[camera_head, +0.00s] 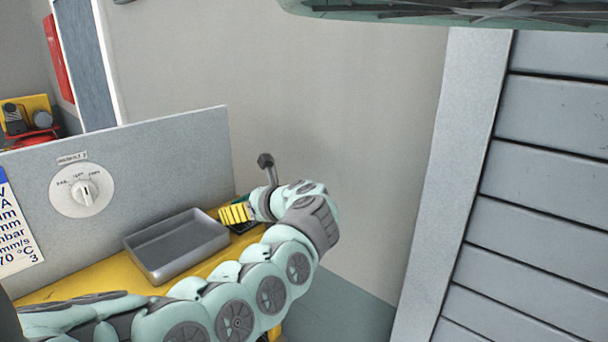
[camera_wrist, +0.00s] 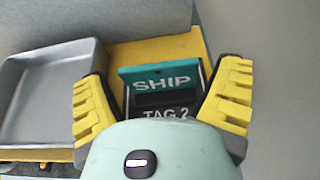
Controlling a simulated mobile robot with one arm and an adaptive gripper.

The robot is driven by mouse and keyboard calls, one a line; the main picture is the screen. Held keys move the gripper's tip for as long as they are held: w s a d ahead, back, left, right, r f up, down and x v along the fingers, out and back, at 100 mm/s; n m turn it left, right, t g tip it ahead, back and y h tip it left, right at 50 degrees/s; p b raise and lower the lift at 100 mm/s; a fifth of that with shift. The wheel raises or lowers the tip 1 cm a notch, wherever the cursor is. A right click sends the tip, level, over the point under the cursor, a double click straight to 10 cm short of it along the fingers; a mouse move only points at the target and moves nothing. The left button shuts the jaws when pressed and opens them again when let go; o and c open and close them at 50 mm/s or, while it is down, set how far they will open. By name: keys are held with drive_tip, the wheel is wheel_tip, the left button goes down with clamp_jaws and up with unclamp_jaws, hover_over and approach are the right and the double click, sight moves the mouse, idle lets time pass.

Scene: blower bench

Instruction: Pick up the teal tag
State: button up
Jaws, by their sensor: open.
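The teal tag (camera_wrist: 160,80), with "SHIP" in white letters, is in the wrist view. It is at the top of a dark holder (camera_wrist: 150,99) labelled "TAG 2". My gripper (camera_wrist: 164,76) is open, with one yellow finger on each side of the tag and holder. A gap shows between the tag and each finger, and nothing is held. My mint-coloured wrist hides the lower part of the holder. In the head view, my gripper (camera_head: 235,214) is at the bench's right end, and only a small green sliver shows behind it.
A grey metal tray (camera_head: 178,245) stands left of my gripper on the yellow bench (camera_head: 80,284). It also shows in the wrist view (camera_wrist: 50,105). A grey panel with a white dial (camera_head: 82,190) rises behind it.

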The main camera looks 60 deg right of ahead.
drive_tip(key=shift+w+d+f, duration=0.1)
drive_tip(key=shift+w+f, duration=0.1)
drive_tip(key=shift+w, duration=0.05)
drive_tip(key=c, duration=1)
drive_tip(key=shift+o, duration=0.2)
drive_tip(key=shift+r, duration=0.1)
